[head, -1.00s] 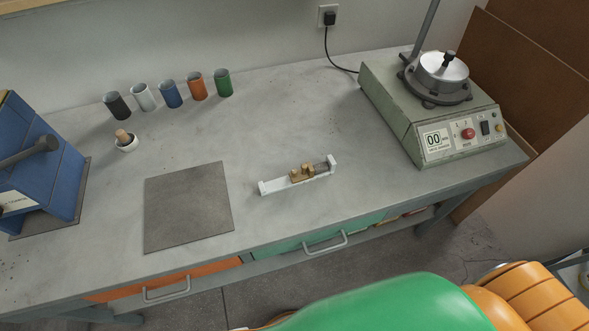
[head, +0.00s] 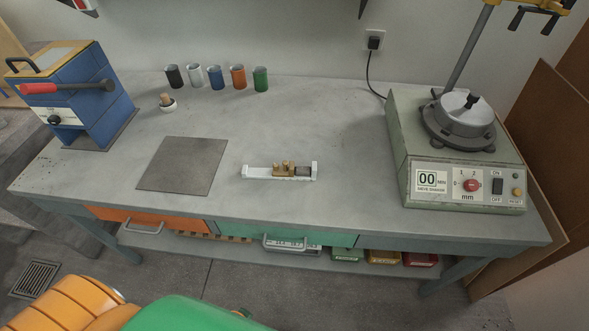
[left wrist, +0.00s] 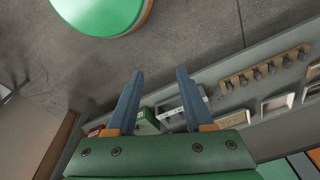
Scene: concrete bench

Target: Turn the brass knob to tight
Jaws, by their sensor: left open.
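The brass knob (head: 286,166) is part of a brass block on a small white rail fixture (head: 256,172) with upright ends, lying on the middle of the bench near its front edge. It is small in the head view, and its setting cannot be read. My left gripper (left wrist: 160,74) shows only in the left wrist view. Its two blue fingers are apart with nothing between them, above the floor and in front of the bench's lower shelf, away from the knob. My right gripper is in neither view.
A dark mat (head: 182,166) lies left of the fixture. A blue machine (head: 85,95) with a red-gripped lever stands at the left. A sieve shaker (head: 461,160) stands at the right. Several coloured cups (head: 214,77) line the back. Drawers (head: 288,236) sit under the front edge.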

